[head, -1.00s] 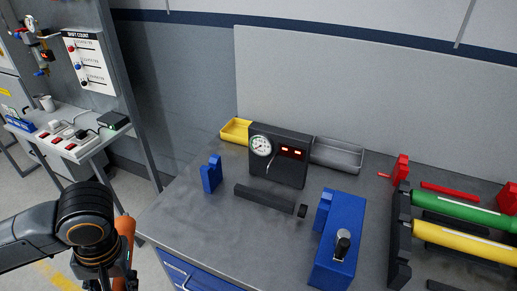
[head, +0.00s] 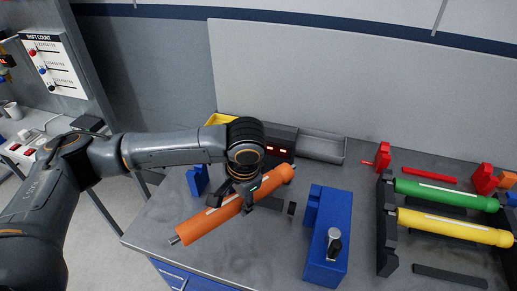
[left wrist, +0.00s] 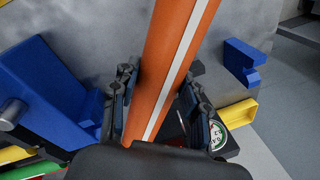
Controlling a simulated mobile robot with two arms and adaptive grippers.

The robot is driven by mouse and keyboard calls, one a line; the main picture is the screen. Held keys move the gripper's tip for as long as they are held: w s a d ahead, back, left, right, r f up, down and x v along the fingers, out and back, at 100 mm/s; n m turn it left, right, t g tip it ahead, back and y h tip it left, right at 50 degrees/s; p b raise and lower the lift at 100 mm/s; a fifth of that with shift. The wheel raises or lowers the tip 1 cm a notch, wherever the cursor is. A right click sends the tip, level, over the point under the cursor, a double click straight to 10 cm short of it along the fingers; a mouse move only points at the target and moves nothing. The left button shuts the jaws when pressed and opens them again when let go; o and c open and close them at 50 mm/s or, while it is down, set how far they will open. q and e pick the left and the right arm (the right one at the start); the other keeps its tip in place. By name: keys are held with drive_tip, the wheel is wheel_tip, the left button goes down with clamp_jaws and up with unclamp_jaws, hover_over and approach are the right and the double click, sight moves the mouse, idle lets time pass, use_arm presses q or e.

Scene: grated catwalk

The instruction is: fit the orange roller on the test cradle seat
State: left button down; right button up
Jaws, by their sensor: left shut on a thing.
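The orange roller (head: 210,220), with a white stripe and a thin metal end pin, is held slantwise over the bench. My left gripper (head: 238,200) is shut around its middle; in the left wrist view both fingers (left wrist: 163,105) flank the roller (left wrist: 180,40). Beneath is what looks like the test cradle: a small notched blue support (head: 196,181) at left, a larger blue block (head: 330,235) with a black-topped knob at right, and a dark bar (head: 271,203) between, partly hidden by roller and gripper. The roller appears above the supports, apart from them. My right gripper is not in view.
A dark gauge box (head: 281,143) stands behind the roller, partly hidden by my arm. A yellow tray (head: 217,119) and grey tray (head: 321,147) are at the back. A dark rack (head: 387,225) at right holds green (head: 445,194) and yellow (head: 455,227) rollers. The bench front is clear.

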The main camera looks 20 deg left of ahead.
use_arm(q)
drive_tip(key=w+m, duration=0.1)
drive_tip(key=w+r+m+p, duration=0.1)
drive_tip(key=w, duration=0.1)
drive_tip(key=w+m+p, duration=0.1)
drive_tip(key=shift+w+d+r+m+h, duration=0.25)
drive_tip(key=shift+w+d+m+h, duration=0.05)
drive_tip(key=shift+w+m, duration=0.1)
use_arm(e)
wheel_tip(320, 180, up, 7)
drive_tip(key=p, duration=0.4)
use_arm(q)
drive_tip(key=w+a+f+m+t+h+b, duration=0.1)
drive_tip(key=w+f+m+b, duration=0.3)
drive_tip(key=w+m, duration=0.3)
drive_tip(key=shift+w+a+f+b, duration=0.25)
drive_tip(key=shift+f+b, duration=0.15)
drive_tip(key=shift+b, duration=0.3)
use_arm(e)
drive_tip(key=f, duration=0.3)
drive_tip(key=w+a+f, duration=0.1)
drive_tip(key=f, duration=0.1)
use_arm(q)
drive_tip(key=shift+p, duration=0.5)
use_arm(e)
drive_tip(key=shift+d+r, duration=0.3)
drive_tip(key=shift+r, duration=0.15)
